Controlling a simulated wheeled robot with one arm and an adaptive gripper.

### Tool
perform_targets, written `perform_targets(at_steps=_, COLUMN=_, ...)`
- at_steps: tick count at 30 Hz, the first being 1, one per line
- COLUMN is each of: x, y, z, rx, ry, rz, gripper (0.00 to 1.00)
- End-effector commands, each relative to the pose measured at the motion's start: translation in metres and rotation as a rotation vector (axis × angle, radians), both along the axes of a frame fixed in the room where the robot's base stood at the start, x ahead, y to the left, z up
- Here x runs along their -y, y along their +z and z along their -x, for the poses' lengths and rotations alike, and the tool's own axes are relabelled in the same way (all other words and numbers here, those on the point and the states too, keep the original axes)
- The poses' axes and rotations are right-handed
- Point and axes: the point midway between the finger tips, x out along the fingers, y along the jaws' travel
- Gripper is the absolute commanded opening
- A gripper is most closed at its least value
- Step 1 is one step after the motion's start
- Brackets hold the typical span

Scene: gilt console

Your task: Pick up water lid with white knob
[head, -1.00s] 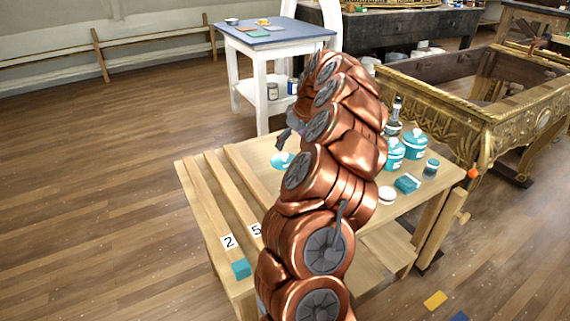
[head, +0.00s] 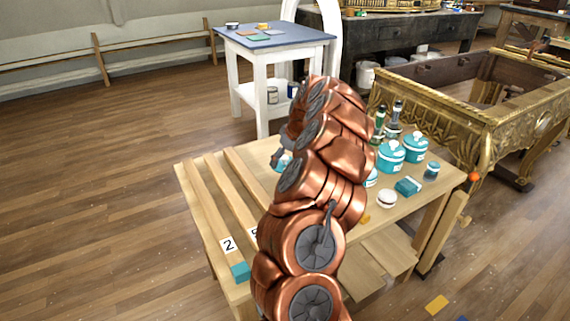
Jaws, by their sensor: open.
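A teal lid (head: 281,168) lies on the light wooden worktable (head: 255,152), left of my copper arm. My dark grey gripper (head: 278,158) is open, just above or at this lid, and covers part of it. The white knob is hidden or too small to make out now. I cannot tell whether the fingers touch the lid. Two teal pots with lids, a left one (head: 391,156) and a right one (head: 415,148), stand at the back right of the table.
A teal block (head: 408,187), a round white item (head: 386,198) and a small teal jar (head: 432,171) stand on the table's right. Slender bottles (head: 397,112) stand behind. Wooden rails (head: 210,200) line the left. A gilt console frame (head: 480,120) stands close behind right.

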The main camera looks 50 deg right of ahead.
Motion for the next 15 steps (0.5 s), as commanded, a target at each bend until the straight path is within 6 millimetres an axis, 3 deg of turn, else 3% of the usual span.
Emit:
perform_targets(at_steps=2, x=-0.0001, y=0.0000, z=0.0000, rx=0.000, ry=0.000, rz=0.000, gripper=0.84)
perform_targets(at_steps=15, x=-0.0001, y=0.0000, z=0.0001, rx=0.000, ry=0.000, rz=0.000, gripper=0.39)
